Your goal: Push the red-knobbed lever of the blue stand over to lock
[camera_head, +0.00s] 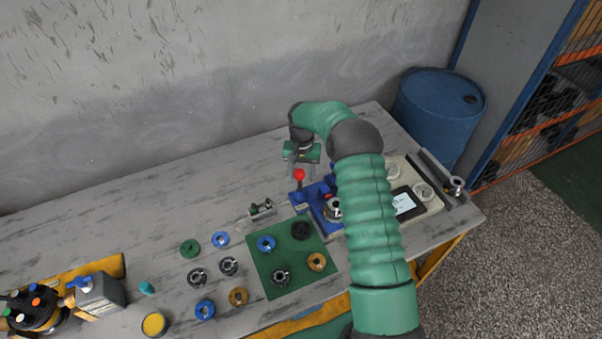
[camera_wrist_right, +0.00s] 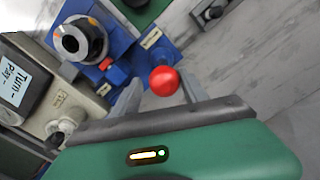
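The red knob (camera_head: 299,174) of the lever stands at the left side of the blue stand (camera_head: 318,216). My right gripper (camera_head: 302,166) hangs fingers-down over the knob, close to it. In the right wrist view the red knob (camera_wrist_right: 164,81) appears in the gap between the two spread fingers, with room on both sides. Whether a finger touches it cannot be told. The blue stand (camera_wrist_right: 122,36) lies beyond, with a ringed metal part on it. The lever's rod is mostly hidden under the knob. My left gripper is not in view.
A green mat (camera_head: 290,283) with several rings lies left of my right arm, more rings beside it. A light panel with a screen (camera_head: 404,203) sits right of the stand. A small metal fixture (camera_head: 262,209) is to the left. The table's back left is clear.

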